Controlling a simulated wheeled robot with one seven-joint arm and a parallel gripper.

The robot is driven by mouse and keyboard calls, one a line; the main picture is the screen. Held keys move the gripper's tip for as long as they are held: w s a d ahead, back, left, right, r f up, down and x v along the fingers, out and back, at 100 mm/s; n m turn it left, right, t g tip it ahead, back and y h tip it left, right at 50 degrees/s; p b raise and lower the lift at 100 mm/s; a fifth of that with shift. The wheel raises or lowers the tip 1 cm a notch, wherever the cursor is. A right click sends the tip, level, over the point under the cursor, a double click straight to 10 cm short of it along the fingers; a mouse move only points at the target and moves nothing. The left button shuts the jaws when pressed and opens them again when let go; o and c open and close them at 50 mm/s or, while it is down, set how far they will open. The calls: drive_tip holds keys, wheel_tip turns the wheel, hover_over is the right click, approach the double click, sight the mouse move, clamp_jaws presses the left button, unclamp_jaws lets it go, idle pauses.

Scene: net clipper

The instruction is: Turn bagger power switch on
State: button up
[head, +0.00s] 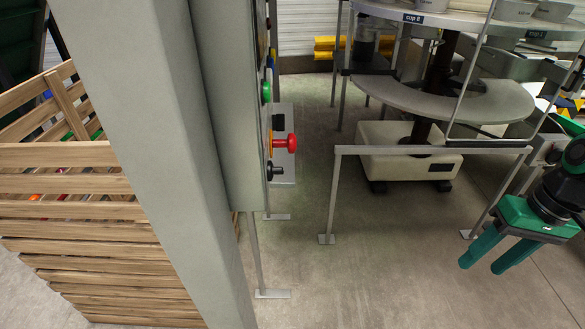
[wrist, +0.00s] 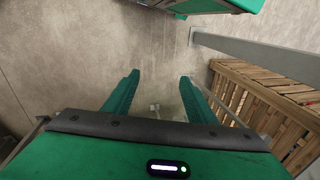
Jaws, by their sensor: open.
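A grey control cabinet (head: 228,100) stands left of centre in the head view, seen nearly edge-on. On its right-hand face are a green button (head: 266,91), a red mushroom-shaped button (head: 285,142) with a yellow base, and a black knob (head: 274,171) below it. I cannot tell from any label which one is the bagger power switch, nor its position. My gripper (head: 482,265) is at the far right of the head view, open and empty, well apart from the cabinet. The wrist view shows the open fingers (wrist: 160,77) above bare floor.
A wooden slatted crate (head: 70,210) stands at left; a wooden crate (wrist: 265,105) also shows in the wrist view. A thick grey post (head: 150,150) stands before the cabinet. A metal rail frame (head: 430,150) and round machine (head: 445,100) are behind. Floor (head: 360,280) between cabinet and gripper is clear.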

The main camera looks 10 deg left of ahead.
drive_tip(key=w+a+f+n+g+y, duration=0.1)
drive_tip(key=w+a+n+y, duration=0.1)
drive_tip(key=a, duration=0.5)
drive_tip(key=w+a+f+n+y, duration=0.1)
drive_tip(key=a+n+y, duration=0.15)
drive_tip(key=a, duration=0.35)
drive_tip(key=n+g+y, duration=0.3)
drive_tip(key=n+y, duration=0.3)
drive_tip(key=y, duration=0.5)
approach(276, 171)
drive_tip(key=a+f, duration=0.1)
drive_tip(key=a, duration=0.6)
drive_tip(key=shift+a, duration=0.3)
drive_tip(key=c, duration=1.1)
